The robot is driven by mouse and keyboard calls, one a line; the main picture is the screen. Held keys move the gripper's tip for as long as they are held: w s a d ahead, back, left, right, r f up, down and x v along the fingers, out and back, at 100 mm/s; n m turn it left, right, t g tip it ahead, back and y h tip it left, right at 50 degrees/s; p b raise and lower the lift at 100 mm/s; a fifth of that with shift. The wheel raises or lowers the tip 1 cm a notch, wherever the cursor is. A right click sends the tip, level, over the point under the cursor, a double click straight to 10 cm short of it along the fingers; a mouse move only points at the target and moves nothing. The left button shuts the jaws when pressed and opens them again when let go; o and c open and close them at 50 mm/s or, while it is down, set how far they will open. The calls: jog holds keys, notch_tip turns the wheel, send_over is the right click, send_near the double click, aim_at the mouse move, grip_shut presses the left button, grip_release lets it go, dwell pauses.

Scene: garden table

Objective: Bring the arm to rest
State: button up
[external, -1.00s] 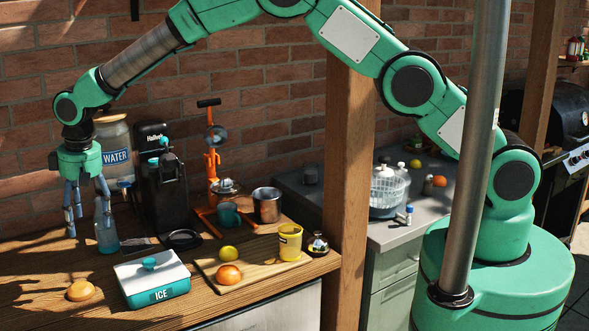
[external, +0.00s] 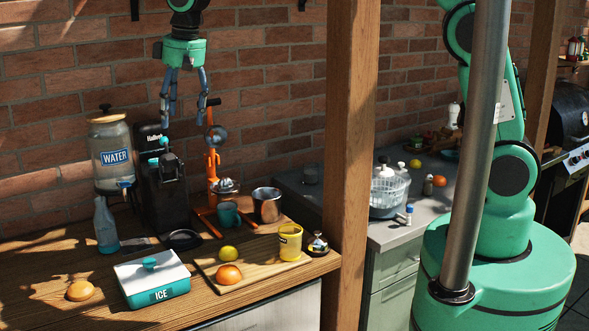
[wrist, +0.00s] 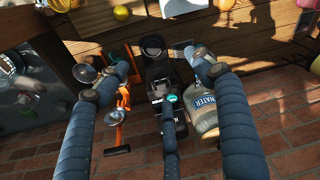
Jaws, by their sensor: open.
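My gripper (external: 184,98) is open and empty, pointing down high above the wooden counter, in front of the brick wall. In the external view it hangs above the black drink machine (external: 163,190) and left of the orange juicer press (external: 212,165). Its blue wrapped fingers (wrist: 165,95) spread wide in the wrist view, with nothing between them. The clear bottle (external: 106,228) stands upright on the counter, apart from the gripper. The upper part of my arm is out of the external view.
A water dispenser (external: 112,150), an ice box (external: 152,278), a steel pot (external: 267,205), a teal mug (external: 228,214) and a yellow cup (external: 290,242) stand on the counter. A wooden post (external: 350,170) rises between the counter and my base. The air around the gripper is clear.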

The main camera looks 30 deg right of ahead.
jog(key=s+d+r+m, duration=0.1)
jog(key=s+d+r, duration=0.25)
jog(key=d, duration=0.45)
jog(key=s+d+r+m, duration=0.1)
jog(key=s+d+r, duration=0.1)
jog(key=s+d, duration=0.45)
jog(key=s+d+r, duration=0.2)
jog(key=s+d, duration=0.1)
jog(key=d, duration=0.7)
jog(key=s+d+f+m+t+b, duration=0.2)
jog(key=s+d+f+b, duration=0.1)
jog(key=s+d, duration=0.4)
jog(key=s+d+f+m+t+h+b, duration=0.1)
jog(key=s+d+b, duration=0.4)
jog(key=d, duration=0.9)
jog(key=shift+s+d+f+m+t, duration=0.15)
jog(key=shift+s+f+m+t, duration=0.3)
jog(key=shift+s+f, duration=1)
jog(key=shift+o, duration=0.5)
jog(key=shift+s+r, duration=0.35)
